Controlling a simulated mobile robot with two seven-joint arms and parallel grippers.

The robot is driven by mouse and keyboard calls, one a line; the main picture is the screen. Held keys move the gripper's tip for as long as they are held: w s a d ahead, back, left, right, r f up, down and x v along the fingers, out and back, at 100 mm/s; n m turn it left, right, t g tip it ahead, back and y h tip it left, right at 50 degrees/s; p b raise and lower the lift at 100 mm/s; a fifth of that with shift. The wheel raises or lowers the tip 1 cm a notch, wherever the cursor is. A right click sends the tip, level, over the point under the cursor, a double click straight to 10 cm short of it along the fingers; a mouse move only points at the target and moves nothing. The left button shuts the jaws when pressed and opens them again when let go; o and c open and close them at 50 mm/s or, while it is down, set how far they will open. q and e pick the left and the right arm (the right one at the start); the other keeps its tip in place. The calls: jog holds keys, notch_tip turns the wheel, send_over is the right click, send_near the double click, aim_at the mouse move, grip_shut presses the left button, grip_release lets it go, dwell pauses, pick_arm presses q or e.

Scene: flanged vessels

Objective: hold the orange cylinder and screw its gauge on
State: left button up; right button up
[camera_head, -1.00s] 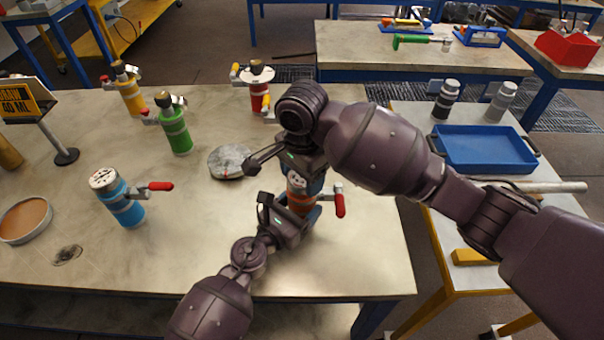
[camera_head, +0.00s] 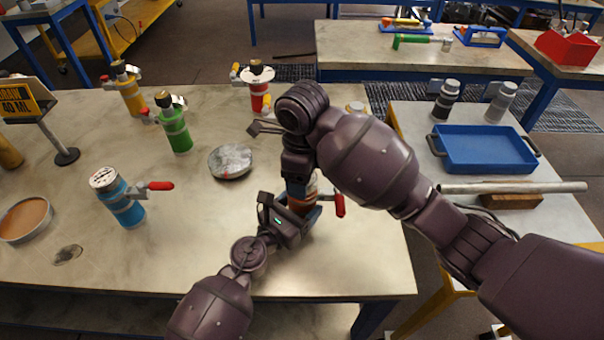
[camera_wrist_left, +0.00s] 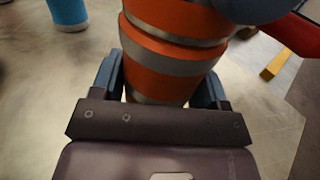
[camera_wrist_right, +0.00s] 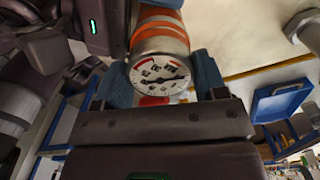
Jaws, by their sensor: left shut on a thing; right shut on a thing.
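The orange cylinder (camera_head: 302,206) with grey bands stands near the front right of the table, mostly hidden by my arms; its red valve handle (camera_head: 340,205) sticks out to the right. My left gripper (camera_head: 298,208) is shut around its body; the left wrist view shows the banded body (camera_wrist_left: 170,50) between the fingers. My right gripper (camera_head: 300,178) is above, shut on the gauge (camera_wrist_right: 160,73), whose white dial shows between the fingers in the right wrist view. The gauge is in line with the cylinder's top; I cannot tell whether the threads are engaged.
A blue cylinder (camera_head: 118,198), a green one (camera_head: 175,128), a yellow one (camera_head: 130,90) and a red one (camera_head: 258,88) stand on the table. A grey disc (camera_head: 230,161) lies left of my grippers. A blue tray (camera_head: 485,150) and a metal pipe (camera_head: 520,187) are at right.

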jog(key=o, duration=1)
jog(key=shift+r, duration=0.1)
jog(key=shift+r, duration=2.15)
jog(key=shift+r, duration=0.1)
jog(key=shift+c, duration=0.4)
